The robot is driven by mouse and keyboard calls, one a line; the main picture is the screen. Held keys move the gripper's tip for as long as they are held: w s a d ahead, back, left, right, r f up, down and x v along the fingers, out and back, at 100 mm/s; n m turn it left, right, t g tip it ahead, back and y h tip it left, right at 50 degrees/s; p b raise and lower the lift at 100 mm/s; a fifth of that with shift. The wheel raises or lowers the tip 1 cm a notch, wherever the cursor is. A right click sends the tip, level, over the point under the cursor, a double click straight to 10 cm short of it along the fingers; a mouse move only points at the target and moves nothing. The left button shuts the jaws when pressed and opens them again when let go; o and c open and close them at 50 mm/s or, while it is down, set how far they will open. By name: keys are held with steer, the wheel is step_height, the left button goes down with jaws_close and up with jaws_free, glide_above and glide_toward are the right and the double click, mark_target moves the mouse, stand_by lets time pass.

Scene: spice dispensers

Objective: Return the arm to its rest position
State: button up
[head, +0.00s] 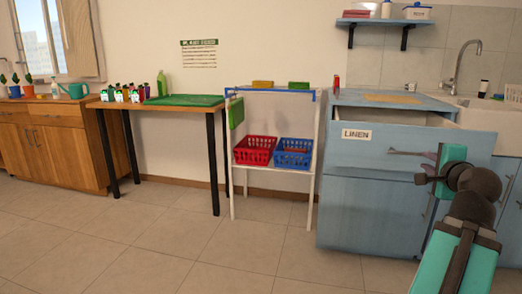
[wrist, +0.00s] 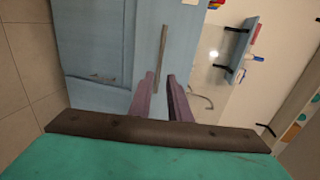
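My gripper (wrist: 161,75) shows in the wrist view as two purple fingers with a clear gap between them and nothing held. A long metal handle (wrist: 161,60) on the blue cabinet front (wrist: 100,45) appears just beyond the fingertips; I cannot tell the exact distance. In the head view my teal and dark arm reaches up from the lower right. My gripper (head: 428,166) is there in front of the blue cabinet (head: 360,205), whose LINEN drawer (head: 385,148) stands pulled out. The fingers are small and partly hidden in that view.
A white rack (head: 233,190) holds a red basket (head: 254,151) and a blue basket (head: 293,153). A wooden table (head: 165,106) with small bottles and a green mat (head: 185,100) stands left of it. A sink (head: 478,113) is at the right. The tiled floor (head: 200,255) in front is clear.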

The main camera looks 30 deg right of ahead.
steer(key=w+a+f+n+y+p, duration=0.1)
steer(key=w+a+f+y+p, duration=0.15)
steer(key=w+a+p, duration=0.4)
steer(key=w+a+f+n+y+p, duration=0.1)
steer(key=w+a+f+y+p, duration=0.15)
steer(key=w, duration=0.65)
steer(key=w+a+f+n+y+p, duration=0.1)
steer(key=w+a+f+y+p, duration=0.15)
steer(key=w+a+p, duration=0.4)
steer(key=w+a+f+n+g+y+p, duration=0.2)
steer(key=w+a+f+p, duration=0.25)
steer(key=a+f, duration=0.45)
steer(key=w+a+f+n+g+y+p, duration=0.2)
steer(key=w+a+f+n+y+p, duration=0.25)
steer(key=a, duration=0.75)
steer(key=s+a+f+n+g+p, duration=0.25)
steer(key=s+a+f+p, duration=0.35)
steer(key=a, duration=0.4)
steer(key=s+a+f+n+g+p, duration=0.2)
steer(key=s+a+f+g+p, duration=0.25)
steer(key=s+a+f, duration=0.45)
steer(key=s+a+f+n+g+p, duration=0.35)
steer(key=s+a, duration=0.25)
steer(key=s, duration=0.4)
steer(key=s+d+f+n+g+h+p, duration=0.2)
steer(key=s+n+h, duration=0.1)
steer(key=s+n, duration=0.6)
steer(key=shift+s+d, duration=0.4)
steer(key=shift+s, duration=0.8)
